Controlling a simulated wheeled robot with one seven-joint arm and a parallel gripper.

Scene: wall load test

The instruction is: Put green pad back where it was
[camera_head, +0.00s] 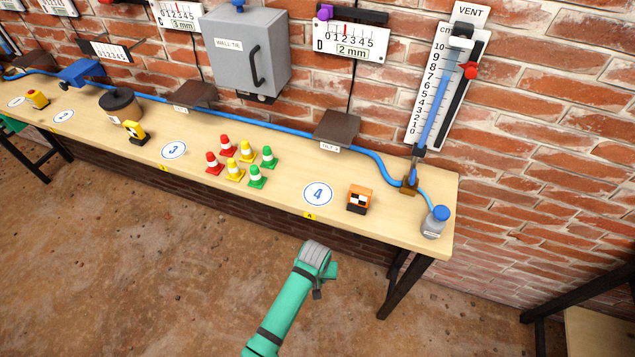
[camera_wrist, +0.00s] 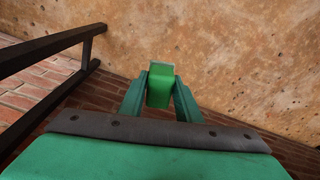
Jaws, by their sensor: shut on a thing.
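My gripper (camera_wrist: 160,92) is shut on a bright green block, the green pad (camera_wrist: 160,76), in the wrist view. The pad sits between the two fingertips, with bare brown floor behind it. In the head view my green arm reaches up from the bottom, and its grey wrist is in front of the workbench (camera_head: 240,190), short of its front edge. The fingers and the pad cannot be made out there. The bench carries round number discs, including disc 3 (camera_head: 174,150) and disc 4 (camera_head: 318,194).
Several small red, yellow and green cones (camera_head: 228,145) stand mid-bench. A blue hose (camera_head: 290,125) runs along the wall. A dark bench leg (camera_head: 405,285) stands right of my arm.

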